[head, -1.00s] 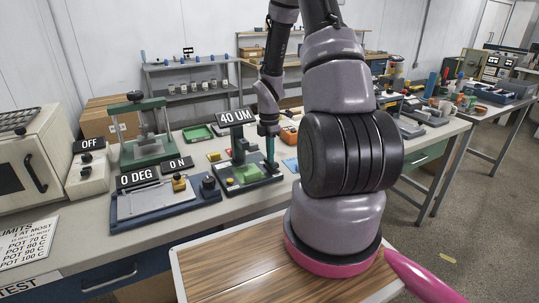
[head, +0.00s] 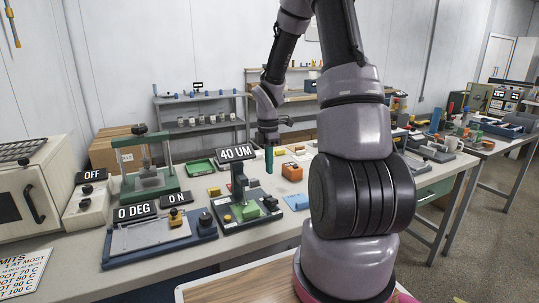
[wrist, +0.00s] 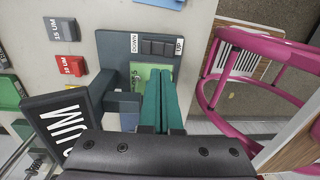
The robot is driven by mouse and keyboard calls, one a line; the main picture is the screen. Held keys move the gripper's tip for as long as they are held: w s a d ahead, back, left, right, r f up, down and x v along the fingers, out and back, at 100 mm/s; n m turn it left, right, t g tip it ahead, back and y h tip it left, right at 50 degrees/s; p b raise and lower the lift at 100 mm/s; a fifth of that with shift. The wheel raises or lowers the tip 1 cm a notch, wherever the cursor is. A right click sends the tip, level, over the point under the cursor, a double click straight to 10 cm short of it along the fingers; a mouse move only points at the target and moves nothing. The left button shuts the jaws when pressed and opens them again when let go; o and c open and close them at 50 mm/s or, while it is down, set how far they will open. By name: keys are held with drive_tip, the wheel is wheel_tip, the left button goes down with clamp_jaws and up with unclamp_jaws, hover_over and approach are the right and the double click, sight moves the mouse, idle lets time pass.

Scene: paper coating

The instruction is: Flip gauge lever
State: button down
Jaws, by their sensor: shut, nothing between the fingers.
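The gauge (head: 247,214) stands on the bench with a dark base, an upright post and a tilted "40 UM" display (head: 237,153). A green pad (head: 246,211) lies on its base. My gripper (head: 269,170) is shut and empty, its green fingers pointing down above and behind the gauge's right side in the head view. In the wrist view my gripper (wrist: 161,74) reaches over the gauge base (wrist: 119,46), and its fingers cover part of the green pad. The display (wrist: 60,112) is at the left there. I cannot clearly pick out the gauge lever.
Left of the gauge is a blue-based coater (head: 160,239) with "0 DEG" and "ON" signs. A green press (head: 150,180) stands behind it. Coloured blocks, one of them orange (head: 292,171), lie near the gauge. A pink ring-like frame (wrist: 208,86) is at the right in the wrist view.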

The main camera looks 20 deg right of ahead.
drive_tip(key=shift+w+r, duration=0.15)
drive_tip(key=shift+r, duration=1.9)
